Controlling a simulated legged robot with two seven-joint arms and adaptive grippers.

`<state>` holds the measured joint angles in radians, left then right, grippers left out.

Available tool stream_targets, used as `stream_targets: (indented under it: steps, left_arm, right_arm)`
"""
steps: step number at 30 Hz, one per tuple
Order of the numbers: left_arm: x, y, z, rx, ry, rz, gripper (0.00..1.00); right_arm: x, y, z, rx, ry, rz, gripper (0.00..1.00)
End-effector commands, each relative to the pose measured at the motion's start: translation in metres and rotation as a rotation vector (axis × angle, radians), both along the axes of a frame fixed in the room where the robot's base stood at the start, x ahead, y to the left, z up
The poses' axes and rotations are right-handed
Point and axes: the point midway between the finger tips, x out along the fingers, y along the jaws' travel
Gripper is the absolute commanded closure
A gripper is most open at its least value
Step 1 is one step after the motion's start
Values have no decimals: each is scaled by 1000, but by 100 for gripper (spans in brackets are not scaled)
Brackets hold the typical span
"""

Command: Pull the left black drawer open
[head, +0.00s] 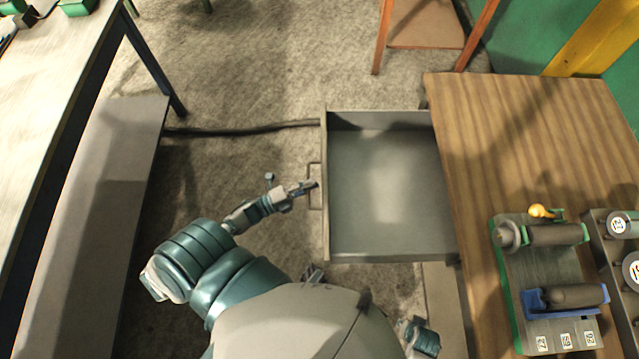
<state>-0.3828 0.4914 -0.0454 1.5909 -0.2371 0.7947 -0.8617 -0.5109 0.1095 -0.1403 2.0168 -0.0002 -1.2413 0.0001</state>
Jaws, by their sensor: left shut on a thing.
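The drawer (385,235) is pulled out to the left from under the wooden table (470,140). It looks grey inside, with a dark rim, and it is empty. Its handle (311,168) is a thin bar on the left front face. My left gripper (308,186) is at this handle, shut on it; the fingers partly cover the bar. Part of my right arm shows at the bottom, but its gripper cannot be made out.
A tool rack (510,290) with dark cylinders stands on the table at the lower right. A long bench (95,220) runs along the left. A wooden stool (425,30) stands at the top. Bare floor (240,160) lies left of the drawer, with a dark cable (240,130) across it.

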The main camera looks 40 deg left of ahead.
Motion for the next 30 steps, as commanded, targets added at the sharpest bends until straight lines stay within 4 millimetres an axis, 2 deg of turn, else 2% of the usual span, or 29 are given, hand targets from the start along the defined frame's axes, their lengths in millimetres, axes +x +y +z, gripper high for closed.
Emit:
stream_targets:
  steps: [1,11,12,14,15,25,30]
  left_arm:
    - [0,5,-4,5,11,10,100]
    - [0,5,-4,5,10,9,100]
    - [0,5,-4,5,10,9,80]
    - [0,4,-4,4,10,8,64]
    - [0,4,-3,4,9,7,63]
    - [-4,3,-2,2,4,4,63]
    - [-25,17,-8,3,8,5,63]
  right_arm:
    - [0,0,-1,0,1,0,60]
    - [0,0,-1,0,1,0,60]
    - [-1,0,-1,0,2,0,60]
    - [-1,0,-1,0,2,0,60]
    - [-1,0,-1,0,2,0,60]
    - [2,-1,1,-1,-3,1,60]
    - [1,-1,0,0,-2,0,60]
